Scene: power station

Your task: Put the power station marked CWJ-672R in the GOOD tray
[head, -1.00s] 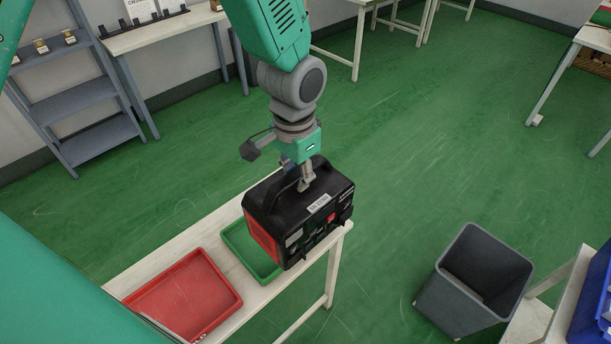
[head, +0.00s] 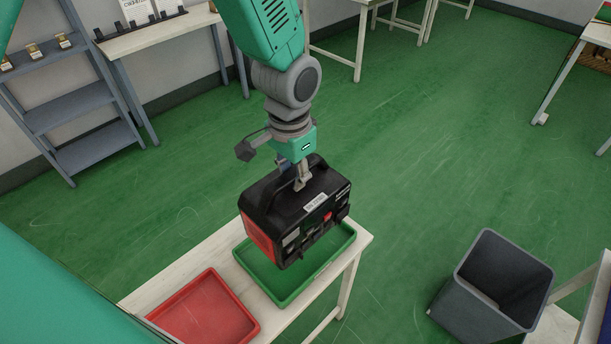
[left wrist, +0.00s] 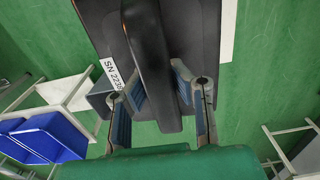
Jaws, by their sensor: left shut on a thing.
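The power station (head: 294,211) is black with red end panels and a white label on its top. My left gripper (head: 301,181) is shut on its top handle. The marking CWJ-672R cannot be read. The power station hangs over the green tray (head: 331,261) and hides part of it; I cannot tell whether it touches the tray. The right gripper is not in view.
A red tray (head: 208,311) lies on the white table (head: 217,250), left of the green tray. A dark grey bin (head: 494,288) stands on the floor at right. A grey shelf (head: 77,114) and a bench (head: 154,40) stand at the back left.

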